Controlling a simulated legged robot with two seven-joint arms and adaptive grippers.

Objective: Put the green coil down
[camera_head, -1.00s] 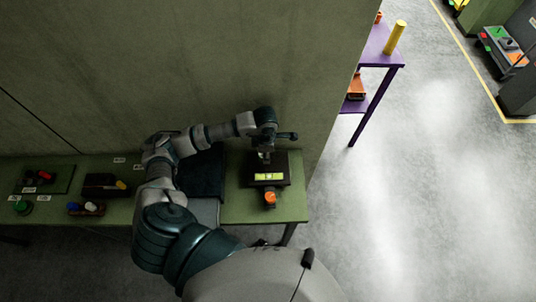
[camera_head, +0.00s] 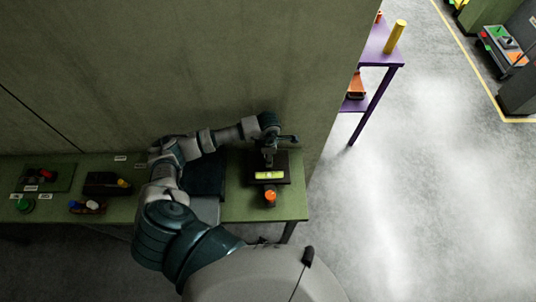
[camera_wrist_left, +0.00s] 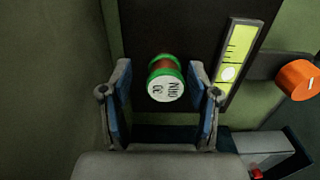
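The green coil (camera_wrist_left: 166,79) shows in the left wrist view, with green rims, a reddish-brown winding and a white lettered end facing the camera. It appears to stand on a black surface (camera_wrist_left: 150,35). My left gripper (camera_wrist_left: 161,90) is open, with its two blue-padded fingers on either side of the coil and a visible gap at the left finger. In the head view my left gripper (camera_head: 268,158) is over the black device (camera_head: 283,166) at the right end of the green bench; the coil cannot be made out there. My right gripper is not in view.
Beside the coil lies a yellow-green gauge strip (camera_wrist_left: 236,62), with an orange knob (camera_wrist_left: 298,80) to its right. A wall rises behind. A purple shelf (camera_head: 385,50) stands back right.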

